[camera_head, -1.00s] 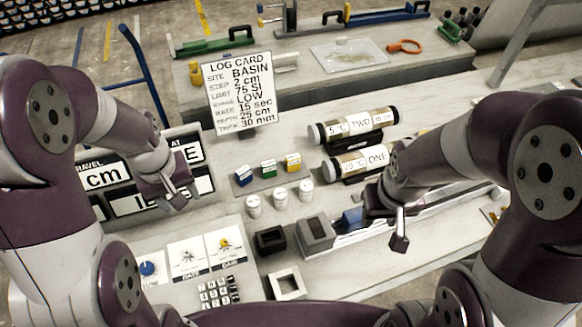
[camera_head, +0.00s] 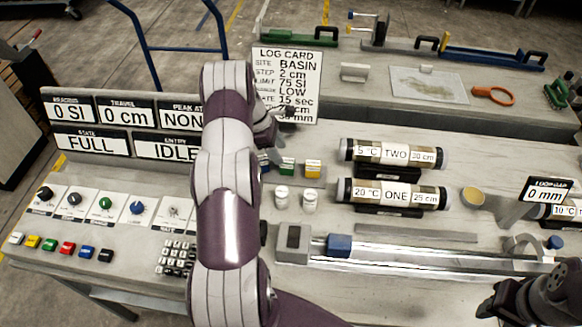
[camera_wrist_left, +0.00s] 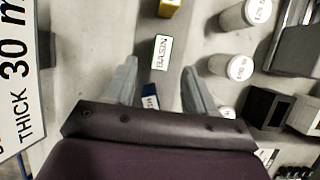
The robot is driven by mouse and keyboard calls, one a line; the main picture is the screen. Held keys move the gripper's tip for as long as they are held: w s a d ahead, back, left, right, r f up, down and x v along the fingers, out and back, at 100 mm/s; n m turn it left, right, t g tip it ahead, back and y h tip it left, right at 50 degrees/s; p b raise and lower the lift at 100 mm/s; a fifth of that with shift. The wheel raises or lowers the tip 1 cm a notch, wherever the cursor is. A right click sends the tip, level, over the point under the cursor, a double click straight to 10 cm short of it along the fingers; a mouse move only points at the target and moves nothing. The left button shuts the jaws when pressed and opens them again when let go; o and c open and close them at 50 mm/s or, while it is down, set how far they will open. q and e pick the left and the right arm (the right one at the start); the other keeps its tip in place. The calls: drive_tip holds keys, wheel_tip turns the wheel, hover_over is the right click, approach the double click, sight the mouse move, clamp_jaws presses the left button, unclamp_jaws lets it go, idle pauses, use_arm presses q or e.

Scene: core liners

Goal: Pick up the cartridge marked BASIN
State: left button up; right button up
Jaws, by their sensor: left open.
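The BASIN cartridge (camera_wrist_left: 161,52) has a white label edged in green in the left wrist view, just beyond the gap between my fingertips. In the head view it is the green cartridge (camera_head: 287,167), partly behind my left arm. A blue cartridge (camera_wrist_left: 150,101) shows between my fingers, and a yellow cartridge (camera_wrist_left: 169,7) lies farther out, also seen in the head view (camera_head: 313,168). My left gripper (camera_wrist_left: 160,82) is open and empty above the row; in the head view (camera_head: 272,156) it is mostly hidden by the arm. My right gripper (camera_head: 490,303) is dark at lower right, its jaws unclear.
White canisters (camera_wrist_left: 232,66) stand beside the row. The log card (camera_head: 287,85) stands close behind my left gripper. Core tubes TWO (camera_head: 395,154) and ONE (camera_head: 390,193) lie to the right. A rail with a blue block (camera_head: 339,244) runs in front.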

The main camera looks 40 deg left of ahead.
sight(286, 160)
use_arm(q)
drive_tip(key=p+x, duration=0.1)
drive_tip(key=x, duration=0.7)
drive_tip(key=shift+w+d+r+p, duration=0.1)
drive_tip(key=shift+d+p, duration=0.1)
drive_tip(key=shift+p, duration=0.1)
clamp_jaws()
